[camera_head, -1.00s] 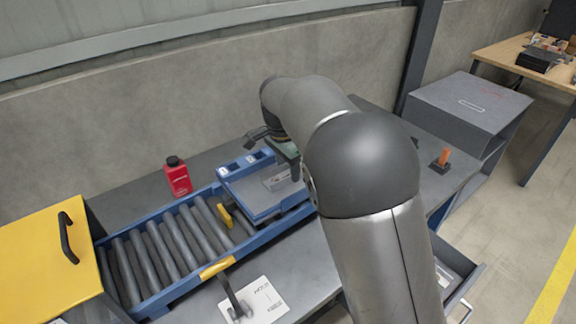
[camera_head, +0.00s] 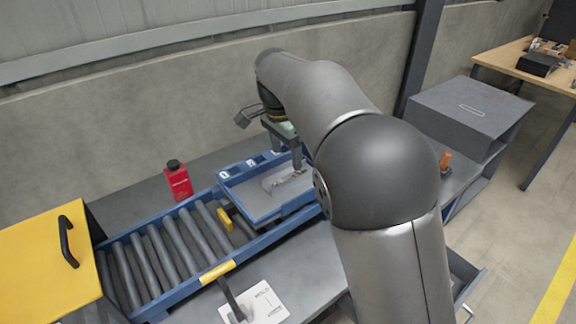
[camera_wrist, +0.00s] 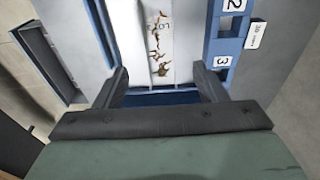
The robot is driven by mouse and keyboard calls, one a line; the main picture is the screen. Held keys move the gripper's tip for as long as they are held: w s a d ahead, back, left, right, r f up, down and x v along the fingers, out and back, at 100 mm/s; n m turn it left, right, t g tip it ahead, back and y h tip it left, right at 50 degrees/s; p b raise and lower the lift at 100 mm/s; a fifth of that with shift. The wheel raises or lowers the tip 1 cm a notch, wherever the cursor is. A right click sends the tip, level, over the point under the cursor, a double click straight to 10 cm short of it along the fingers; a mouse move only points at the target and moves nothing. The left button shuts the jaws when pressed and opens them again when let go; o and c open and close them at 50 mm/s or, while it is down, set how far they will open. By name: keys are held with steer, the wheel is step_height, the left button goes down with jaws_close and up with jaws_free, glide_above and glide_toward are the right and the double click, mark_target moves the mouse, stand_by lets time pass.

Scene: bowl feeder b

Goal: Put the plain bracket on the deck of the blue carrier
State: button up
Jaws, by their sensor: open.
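The blue carrier (camera_head: 246,203) sits on the roller conveyor. A pale, flat piece (camera_head: 288,180) with brown, rust-like marks lies on its grey deck. In the wrist view this piece (camera_wrist: 166,40) is a light strip between the open fingers, and I cannot tell if it is the plain bracket. My gripper (camera_head: 287,158) is above the carrier's far right part, open and empty. In the wrist view my gripper's fingertips (camera_wrist: 160,74) stand apart on either side of the strip. The carrier's blue edge with labels 2 and 3 (camera_wrist: 224,45) shows at right.
A red bottle (camera_head: 178,182) stands behind the conveyor rollers (camera_head: 150,250). A yellow box (camera_head: 40,262) with a black handle is at left. A printed sheet (camera_head: 262,301) lies in front. An orange-handled item (camera_head: 445,162) and a grey cabinet (camera_head: 470,110) are at right.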

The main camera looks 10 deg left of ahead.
step_height(320, 180, up, 6)
steer(key=f, duration=0.1)
steer(key=s+d+f+n, duration=0.1)
steer(key=s+d, duration=0.2)
steer(key=d, duration=0.3)
steer(key=s+d+f+n+y, duration=0.1)
steer(key=s+d, duration=0.1)
steer(key=d, duration=0.4)
steer(key=s+d+f+n, duration=0.1)
steer(key=s+d, duration=0.2)
steer(key=d, duration=0.3)
steer(key=s+d+f+n, duration=0.2)
steer(key=s+d+f, duration=0.3)
steer(key=s, duration=0.4)
steer(key=s+d+f+n, duration=0.3)
steer(key=s+d+f, duration=0.2)
steer(key=s, duration=0.5)
steer(key=shift+s+d+g, duration=0.15)
steer(key=shift+d+g, duration=0.15)
steer(key=shift+d, duration=0.25)
steer(key=shift+f, duration=0.1)
